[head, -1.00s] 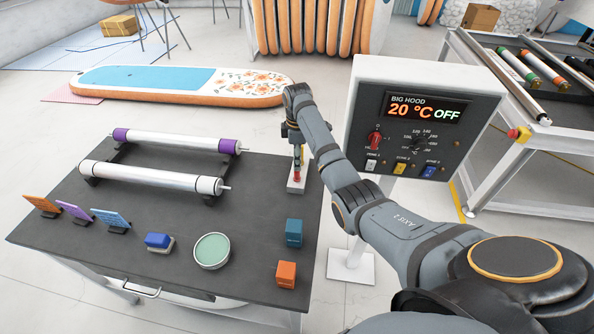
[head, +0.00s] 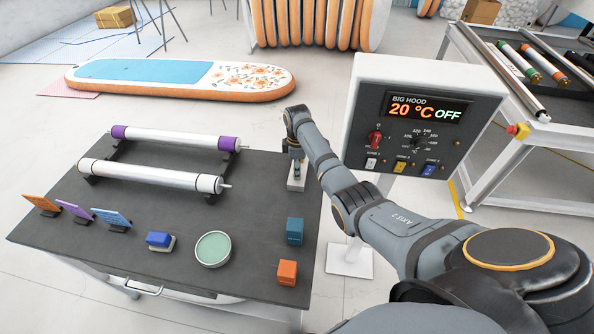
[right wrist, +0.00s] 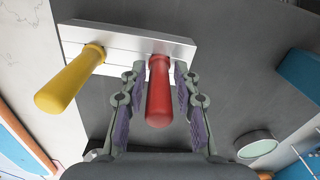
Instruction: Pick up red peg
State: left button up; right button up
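The red peg (right wrist: 160,95) stands in a pale metal block (right wrist: 120,38) in the right wrist view. A yellow peg (right wrist: 70,80) stands in the same block to its left. My right gripper (right wrist: 161,78) is open, with one finger on each side of the red peg. Narrow gaps seem to show between fingers and peg. In the head view the block (head: 296,186) sits at the table's right edge under my right gripper (head: 296,170), and the pegs are mostly hidden there. My left gripper is not in view.
The dark table (head: 120,230) also holds two white rollers (head: 150,176), a green-topped round dish (head: 213,249), a blue block (head: 295,231) and an orange block (head: 287,272). The control box (head: 420,120) stands close to the right of my arm.

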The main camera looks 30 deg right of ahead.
grip_shut()
jog(key=shift+r, duration=0.15)
